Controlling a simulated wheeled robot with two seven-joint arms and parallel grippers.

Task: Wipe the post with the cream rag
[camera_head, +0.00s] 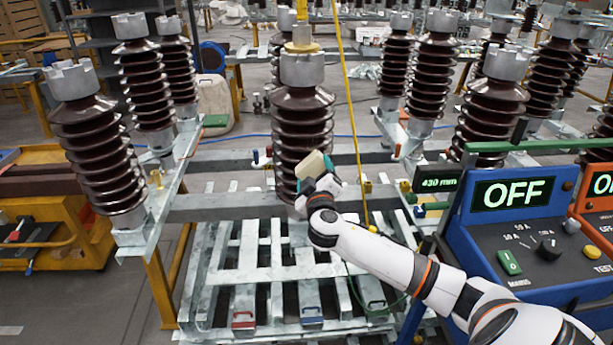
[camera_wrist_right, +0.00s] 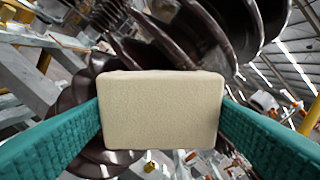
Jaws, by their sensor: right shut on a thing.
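The cream rag (camera_head: 310,164) is a block-shaped pad at the front of the middle post (camera_head: 301,118), a dark brown ribbed insulator with a grey metal cap. My right gripper (camera_head: 318,176) is shut on the rag. In the right wrist view the rag (camera_wrist_right: 161,110) sits between two green fingers, with the post's brown ribs (camera_wrist_right: 150,50) close behind it. I cannot tell whether the rag touches the ribs. The rag hides part of the post in both views. My left gripper is not in view.
A blue test box (camera_head: 515,210) with an OFF display stands at the right, beside an orange one (camera_head: 597,215). More brown posts (camera_head: 95,155) stand left and right. A yellow rod (camera_head: 350,110) runs down right of the middle post. A slatted metal pallet (camera_head: 265,275) lies below.

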